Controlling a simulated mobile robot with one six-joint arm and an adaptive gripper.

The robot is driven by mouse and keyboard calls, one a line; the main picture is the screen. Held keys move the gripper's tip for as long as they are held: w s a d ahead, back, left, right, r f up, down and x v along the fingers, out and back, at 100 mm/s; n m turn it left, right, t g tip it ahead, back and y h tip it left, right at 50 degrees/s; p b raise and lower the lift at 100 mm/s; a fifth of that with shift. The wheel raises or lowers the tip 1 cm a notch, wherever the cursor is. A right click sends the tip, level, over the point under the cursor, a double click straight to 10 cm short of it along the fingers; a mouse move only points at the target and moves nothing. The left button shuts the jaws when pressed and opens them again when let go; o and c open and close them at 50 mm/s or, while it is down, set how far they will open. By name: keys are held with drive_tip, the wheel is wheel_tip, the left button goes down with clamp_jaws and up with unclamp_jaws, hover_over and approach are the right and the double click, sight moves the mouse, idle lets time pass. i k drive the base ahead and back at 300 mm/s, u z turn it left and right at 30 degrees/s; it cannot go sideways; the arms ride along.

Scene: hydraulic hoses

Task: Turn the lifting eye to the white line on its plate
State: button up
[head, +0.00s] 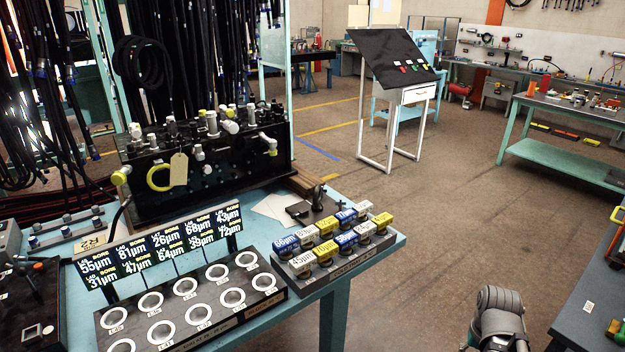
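A yellow ring (158,177) shows at the front of a black hydraulic block (240,172) on the left bench. It may be the lifting eye, but I cannot tell for certain. A pale tag (179,169) hangs beside the ring and overlaps its right side. I cannot make out a plate or a white line at this size. A grey rounded part of my own arm shows at the bottom right of centre. My gripper is not in view.
The teal bench (343,275) also holds a rack of white rings (190,312), label signs (160,246) and a tray of coloured tagged parts (335,241). Black hoses (215,60) hang behind the block. Open floor (430,225) lies right of the bench, with another table (590,300) at far right.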

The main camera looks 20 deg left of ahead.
sight(316, 206)
drive_tip(key=u, duration=0.15)
drive_tip(key=i, duration=1.2)
drive_tip(key=u, duration=0.15)
